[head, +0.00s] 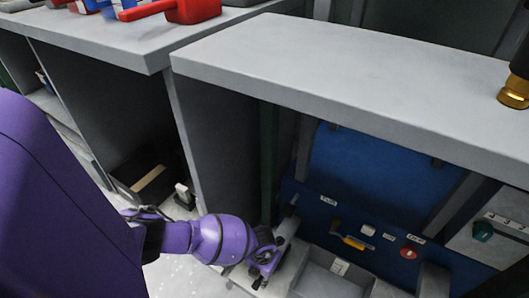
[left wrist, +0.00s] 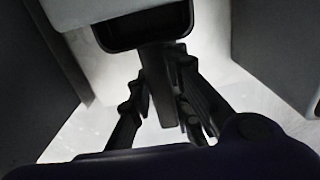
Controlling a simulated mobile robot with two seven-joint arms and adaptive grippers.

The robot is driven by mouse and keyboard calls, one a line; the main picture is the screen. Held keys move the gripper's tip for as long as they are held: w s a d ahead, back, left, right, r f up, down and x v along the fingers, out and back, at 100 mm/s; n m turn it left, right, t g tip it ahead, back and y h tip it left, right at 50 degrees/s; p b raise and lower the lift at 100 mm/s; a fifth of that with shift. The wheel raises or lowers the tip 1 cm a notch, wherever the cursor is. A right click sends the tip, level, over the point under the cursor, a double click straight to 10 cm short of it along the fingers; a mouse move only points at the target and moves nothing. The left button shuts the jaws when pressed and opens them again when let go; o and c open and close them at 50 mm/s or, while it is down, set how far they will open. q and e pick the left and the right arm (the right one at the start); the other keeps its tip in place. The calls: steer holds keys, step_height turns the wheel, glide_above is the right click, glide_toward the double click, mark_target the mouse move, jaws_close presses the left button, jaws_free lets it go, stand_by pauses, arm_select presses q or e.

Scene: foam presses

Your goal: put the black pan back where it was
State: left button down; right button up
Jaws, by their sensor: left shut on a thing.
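My left arm reaches down past the bench to the foot of the blue press, with my left gripper (head: 265,264) low in the head view. In the left wrist view my left gripper (left wrist: 168,108) has its dark fingers on both sides of a dark, handle-like bar. The bar runs up to a black-rimmed part at the top, which I take as the black pan (left wrist: 155,70). In the head view I cannot clearly make out the pan at the gripper.
The blue press (head: 370,175) stands under a grey bench top (head: 340,75), with a grey tray (head: 330,285) at its front. A dark box (head: 132,190) sits under the left bench. Red tools (head: 190,10) lie on that bench. Pale floor shows below.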

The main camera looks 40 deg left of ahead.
arm_select(q)
step_height(320, 180, down, 3)
steer(key=shift+r+b, duration=0.15)
steer(key=shift+b, duration=0.5)
steer(key=shift+r, duration=0.15)
steer(key=shift+f, duration=0.2)
steer(key=c, duration=1.7)
jaws_free()
steer(key=shift+o, duration=0.3)
steer(key=shift+r, duration=0.1)
step_height(320, 180, up, 8)
steer(key=p, duration=0.4)
steer(key=shift+p, duration=0.4)
step_height(320, 180, up, 4)
steer(key=shift+s+r+p, duration=0.1)
steer(key=shift+p, duration=1.05)
arm_select(e)
steer(key=shift+m, duration=0.3)
steer(key=v, duration=0.2)
steer(key=w+v, duration=0.1)
steer(key=v, duration=0.1)
steer(key=shift+s+a+r, duration=0.15)
steer(key=shift+r, duration=0.35)
